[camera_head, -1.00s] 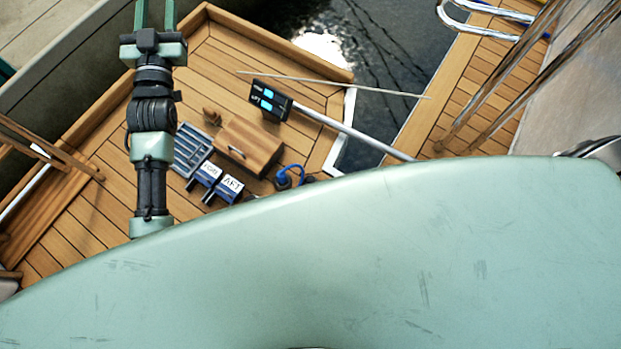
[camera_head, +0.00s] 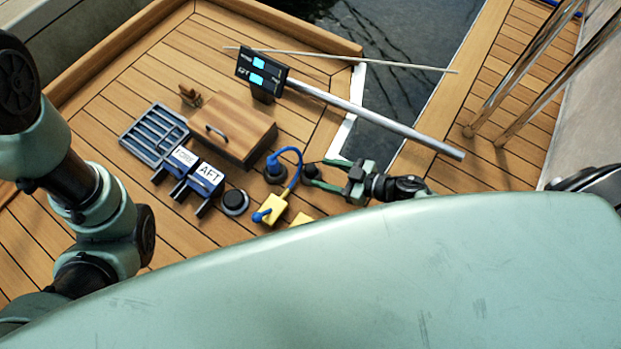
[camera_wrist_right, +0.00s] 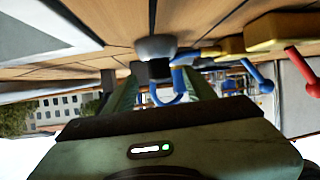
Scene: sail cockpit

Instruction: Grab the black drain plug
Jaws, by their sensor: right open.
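In the right wrist view the open fingers (camera_wrist_right: 155,82) point at a dark piece (camera_wrist_right: 150,70) below a grey round base (camera_wrist_right: 155,46). Another black round fitting (camera_head: 235,202) sits on the deck further left. My left arm shows at the left, but its gripper is out of frame.
A metal pole with a display (camera_head: 262,72) crosses above.

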